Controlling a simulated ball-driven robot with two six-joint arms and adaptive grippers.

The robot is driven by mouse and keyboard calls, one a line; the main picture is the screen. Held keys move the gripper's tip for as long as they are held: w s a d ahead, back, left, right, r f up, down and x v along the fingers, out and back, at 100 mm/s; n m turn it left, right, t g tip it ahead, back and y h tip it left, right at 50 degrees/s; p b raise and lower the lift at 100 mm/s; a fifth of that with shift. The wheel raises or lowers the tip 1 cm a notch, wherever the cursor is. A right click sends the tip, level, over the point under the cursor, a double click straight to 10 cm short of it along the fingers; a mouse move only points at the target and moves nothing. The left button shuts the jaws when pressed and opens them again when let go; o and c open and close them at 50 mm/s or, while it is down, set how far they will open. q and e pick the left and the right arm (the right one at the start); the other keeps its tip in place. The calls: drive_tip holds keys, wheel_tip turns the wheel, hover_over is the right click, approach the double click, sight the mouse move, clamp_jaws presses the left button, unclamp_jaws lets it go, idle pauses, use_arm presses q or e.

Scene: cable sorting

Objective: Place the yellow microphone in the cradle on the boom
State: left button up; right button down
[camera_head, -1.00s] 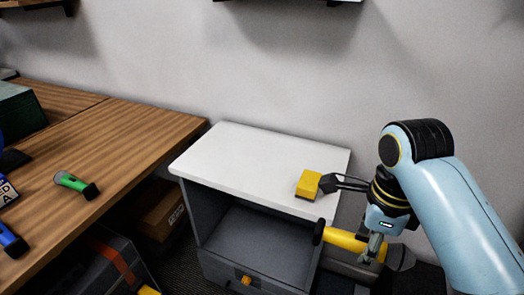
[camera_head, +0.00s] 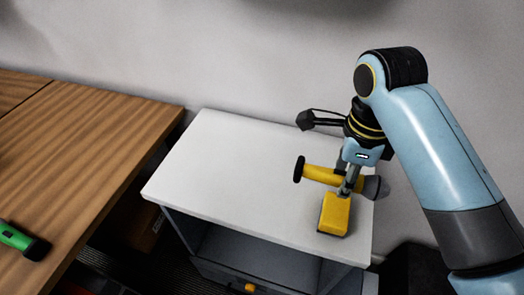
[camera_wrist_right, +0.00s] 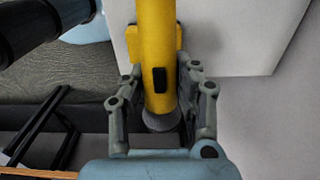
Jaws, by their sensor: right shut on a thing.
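The yellow microphone (camera_head: 322,175) has a dark end at the left and a grey end at the right. My right gripper (camera_head: 346,183) is shut on it and holds it over the right part of the white cabinet top in the head view. In the right wrist view, the microphone (camera_wrist_right: 157,45) runs up between the fingers of my right gripper (camera_wrist_right: 162,88), with a black switch facing the camera and its grey end low between the fingers. I cannot make out the boom or its cradle. My left gripper is not in view.
A yellow block (camera_head: 334,213) sits on the white cabinet top (camera_head: 235,165), just below the microphone in the head view. The left of the top is clear. A wooden table (camera_head: 80,150) stands at left with a green-handled thing (camera_head: 18,238). A wall stands behind.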

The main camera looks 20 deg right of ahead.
approach(289, 187)
drive_tip(key=shift+s+d+f, duration=0.35)
drive_tip(key=shift+s, duration=0.2)
drive_tip(key=shift+s+d+f, duration=0.3)
drive_tip(key=shift+s+d, duration=0.05)
drive_tip(key=shift+s, duration=0.15)
drive_tip(key=shift+w+a+f+b, duration=0.4)
drive_tip(key=shift+w+a+f, duration=0.3)
drive_tip(key=shift+w+f, duration=0.3)
wheel_tip(289, 187, down, 3)
drive_tip(key=shift+f, duration=0.5)
drive_tip(key=c, duration=1.1)
unclamp_jaws()
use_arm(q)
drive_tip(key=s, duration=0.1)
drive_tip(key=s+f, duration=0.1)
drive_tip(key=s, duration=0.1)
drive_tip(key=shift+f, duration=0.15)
use_arm(e)
drive_tip(key=shift+o, duration=0.4)
